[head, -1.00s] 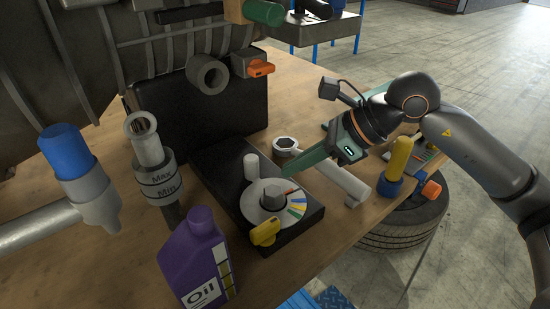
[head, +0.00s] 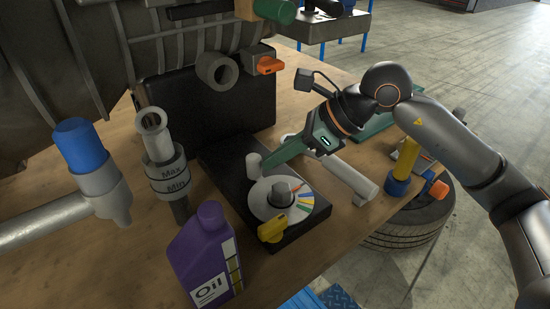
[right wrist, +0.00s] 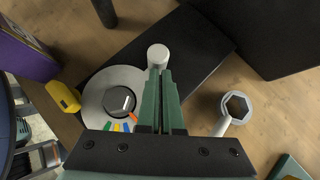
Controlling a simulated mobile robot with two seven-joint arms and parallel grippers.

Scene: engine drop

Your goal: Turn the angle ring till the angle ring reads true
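The angle ring (head: 258,200) is a pale disc with coloured segments and a dark hexagonal centre, lying on a black base plate (head: 225,170). It also shows in the right wrist view (right wrist: 96,98), with an orange mark beside the hexagon. A yellow clip (head: 272,228) sits at its near edge. A short white post (head: 253,167) stands on the plate behind the ring. My right gripper (head: 268,164) has its green fingers together, tips right at the post; I cannot tell if they touch it. In the right wrist view the fingers (right wrist: 160,75) show only a thin gap. My left gripper is out of view.
A purple oil bottle (head: 203,256) stands left of the plate. A pale ring wrench (head: 352,180) lies to the right, partly behind my gripper. A yellow-and-blue tool (head: 403,165) stands farther right. The engine (head: 130,45) hangs at the upper left.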

